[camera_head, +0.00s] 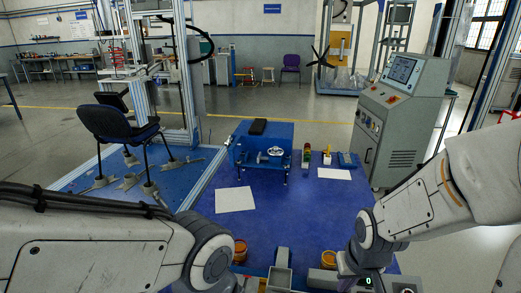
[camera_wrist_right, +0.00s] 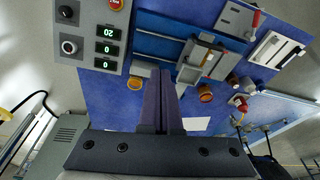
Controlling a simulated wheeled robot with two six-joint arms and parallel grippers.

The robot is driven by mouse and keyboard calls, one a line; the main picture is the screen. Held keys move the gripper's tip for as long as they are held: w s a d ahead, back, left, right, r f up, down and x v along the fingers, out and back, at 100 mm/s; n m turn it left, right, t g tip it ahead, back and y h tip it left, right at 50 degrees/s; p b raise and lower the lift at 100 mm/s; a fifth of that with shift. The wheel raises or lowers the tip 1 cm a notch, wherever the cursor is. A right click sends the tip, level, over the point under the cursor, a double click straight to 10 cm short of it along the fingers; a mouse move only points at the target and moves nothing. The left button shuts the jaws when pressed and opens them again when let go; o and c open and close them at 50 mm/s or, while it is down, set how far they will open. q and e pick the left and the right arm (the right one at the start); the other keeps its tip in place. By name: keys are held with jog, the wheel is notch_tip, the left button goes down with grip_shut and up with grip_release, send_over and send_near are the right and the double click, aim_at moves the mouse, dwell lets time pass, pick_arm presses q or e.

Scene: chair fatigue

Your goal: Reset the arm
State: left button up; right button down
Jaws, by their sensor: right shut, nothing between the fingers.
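My right arm (camera_head: 440,195) comes in from the right in the head view, its wrist bent down over the near right part of the blue table (camera_head: 300,215). In the right wrist view my right gripper (camera_wrist_right: 161,75) has its two dark fingers together with nothing between them. They point over the blue surface, beside the control panel with green digits (camera_wrist_right: 105,48). My left arm (camera_head: 100,240) reaches across the lower left of the head view. Its gripper is below the picture edge.
A blue test fixture (camera_head: 262,148) stands at the table's far side, with white sheets (camera_head: 235,200) in front. Orange-rimmed cups (camera_head: 240,250) sit near the front. A black chair (camera_head: 118,130) is on the rig at left. A grey control console (camera_head: 402,110) stands at right.

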jog(key=s+a+r+n+g+y+p, duration=0.1)
jog(key=s+a+r+n+g+p, duration=0.1)
jog(key=s+a+r+n+p, duration=0.5)
jog(key=s+a+r+p, duration=0.3)
jog(key=s+a+r, duration=0.3)
jog(key=s+r, duration=0.1)
jog(key=shift+a+r+g, duration=0.3)
jog(key=shift+r, duration=0.6)
